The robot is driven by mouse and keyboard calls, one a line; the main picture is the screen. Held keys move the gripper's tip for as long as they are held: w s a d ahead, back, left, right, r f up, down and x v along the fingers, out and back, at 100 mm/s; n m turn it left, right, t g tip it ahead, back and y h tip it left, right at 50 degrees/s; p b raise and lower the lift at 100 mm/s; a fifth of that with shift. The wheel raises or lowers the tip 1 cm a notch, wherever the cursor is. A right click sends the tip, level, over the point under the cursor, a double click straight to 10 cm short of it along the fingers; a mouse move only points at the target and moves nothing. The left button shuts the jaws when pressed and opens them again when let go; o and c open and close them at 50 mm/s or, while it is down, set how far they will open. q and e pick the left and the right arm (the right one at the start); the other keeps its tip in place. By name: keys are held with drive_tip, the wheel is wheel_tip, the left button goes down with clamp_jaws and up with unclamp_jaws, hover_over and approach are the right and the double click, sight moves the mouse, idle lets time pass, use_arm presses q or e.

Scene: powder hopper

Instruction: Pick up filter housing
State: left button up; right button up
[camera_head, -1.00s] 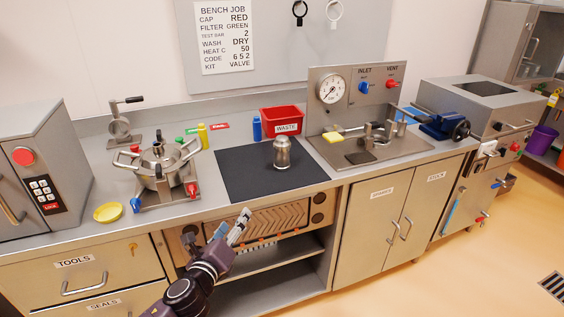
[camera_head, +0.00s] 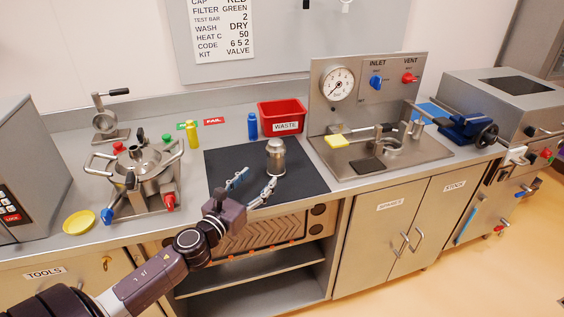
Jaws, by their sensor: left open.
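The filter housing appears to be the small metal canister (camera_head: 276,157) standing upright on the black mat (camera_head: 309,184). It is silver with a narrower top. My left gripper (camera_head: 252,183) is over the front part of the mat, just to the front left of the canister. Its two fingers are spread apart with nothing between them. The right fingertip looks close to the canister's lower side, but I cannot tell whether they touch. My right gripper does not show.
A hopper with handles (camera_head: 145,173) stands at the left, beside a yellow dish (camera_head: 79,222). A blue bottle (camera_head: 252,126) and a red waste bin (camera_head: 281,115) are behind the mat. A gauge panel (camera_head: 366,88) and sink plate are at the right.

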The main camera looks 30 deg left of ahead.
sight(272, 163)
use_arm(q)
drive_tip(key=w, duration=0.3)
drive_tip(key=shift+w+a+r+p, duration=0.15)
drive_tip(key=shift+w+r+p, duration=0.2)
drive_tip(key=shift+w, duration=0.05)
drive_tip(key=shift+w+f, duration=0.1)
drive_tip(key=shift+w, duration=0.9)
drive_tip(key=w+p, duration=0.1)
drive_tip(key=w, duration=0.3)
drive_tip(key=shift+w, duration=0.4)
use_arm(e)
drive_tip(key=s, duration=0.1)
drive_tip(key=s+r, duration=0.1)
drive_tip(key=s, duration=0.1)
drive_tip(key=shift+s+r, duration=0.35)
use_arm(q)
drive_tip(key=shift+c, duration=0.6)
drive_tip(key=c, duration=1.3)
drive_tip(key=shift+a, duration=0.1)
drive_tip(key=shift+c, duration=0.7)
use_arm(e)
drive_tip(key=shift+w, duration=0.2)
